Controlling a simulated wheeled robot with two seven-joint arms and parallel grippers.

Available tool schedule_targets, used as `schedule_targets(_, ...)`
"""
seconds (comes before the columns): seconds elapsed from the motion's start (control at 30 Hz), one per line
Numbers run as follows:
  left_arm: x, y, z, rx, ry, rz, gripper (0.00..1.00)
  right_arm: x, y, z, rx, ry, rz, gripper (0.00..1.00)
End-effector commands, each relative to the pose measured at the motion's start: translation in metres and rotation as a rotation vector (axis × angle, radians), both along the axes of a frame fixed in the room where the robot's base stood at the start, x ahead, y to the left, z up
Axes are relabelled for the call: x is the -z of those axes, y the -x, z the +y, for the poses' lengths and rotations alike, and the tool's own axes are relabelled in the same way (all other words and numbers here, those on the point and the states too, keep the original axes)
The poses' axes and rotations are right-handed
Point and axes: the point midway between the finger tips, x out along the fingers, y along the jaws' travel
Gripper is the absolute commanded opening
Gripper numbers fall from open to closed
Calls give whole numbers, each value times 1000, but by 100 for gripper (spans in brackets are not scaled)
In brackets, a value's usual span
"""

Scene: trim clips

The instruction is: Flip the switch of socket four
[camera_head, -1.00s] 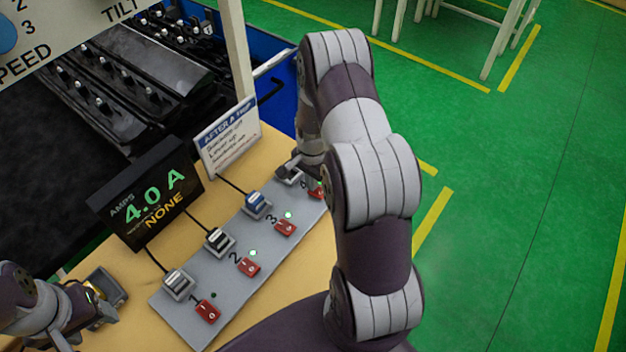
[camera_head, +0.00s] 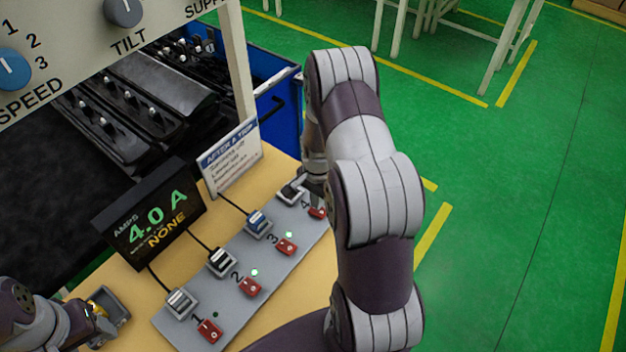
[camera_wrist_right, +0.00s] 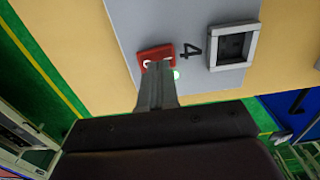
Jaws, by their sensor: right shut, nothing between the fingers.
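The red switch of socket four (camera_wrist_right: 155,56) shows in the right wrist view next to the number 4, with a lit green lamp (camera_wrist_right: 176,75) beside it. In the head view the switch (camera_head: 317,212) is at the strip's far right end. Socket four (camera_wrist_right: 233,47) is a grey square frame with a dark middle and no plug visible. My right gripper (camera_wrist_right: 155,88) is shut and empty, its fingertips at the switch's near edge; I cannot tell whether they touch it.
The grey strip (camera_head: 205,290) also bears sockets one, two and three with plugs, cords and red switches. Lamps two and three are lit green; lamp one is dark. Behind stand an amps display (camera_head: 150,215), reading 4.0 A and NONE, and an instruction card (camera_head: 230,158).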

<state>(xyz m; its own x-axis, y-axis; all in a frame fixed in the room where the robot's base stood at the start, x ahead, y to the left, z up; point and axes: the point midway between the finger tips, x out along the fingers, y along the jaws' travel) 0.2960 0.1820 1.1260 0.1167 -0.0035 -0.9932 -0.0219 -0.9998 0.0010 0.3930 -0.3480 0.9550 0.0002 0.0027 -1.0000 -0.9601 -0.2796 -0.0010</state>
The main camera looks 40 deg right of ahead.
Motion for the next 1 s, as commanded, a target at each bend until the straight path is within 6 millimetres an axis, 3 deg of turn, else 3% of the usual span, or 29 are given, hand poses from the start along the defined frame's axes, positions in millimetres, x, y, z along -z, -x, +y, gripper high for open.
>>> schedule_targets(0.03, -18, 0, 0, 0, 0, 0, 60, -20, -2, -2, 0, 1, -2, 0)
schedule_targets(0.1, -33, 0, 0, 0, 0, -1, 60, -38, -4, -3, -1, 1, -2, 0)
schedule_targets(0.17, -15, -1, 0, 0, 0, -3, 60, -39, -8, -3, -3, 2, -6, 0)
schedule_targets(0.2, -11, 0, 0, 0, 0, -1, 60, -48, -10, -2, -3, 3, -7, 0)
schedule_targets(0.5, 2, 0, 0, 0, 0, 0, 60, -108, -21, 2, -3, 1, -3, 0)
schedule_targets(0.7, 3, 0, 0, 0, 0, -1, 60, -123, -23, 3, -2, 0, -1, 0)
schedule_targets(1.0, 3, 0, 0, 0, 0, -1, 60, -124, -23, 3, -2, 0, 0, 0)
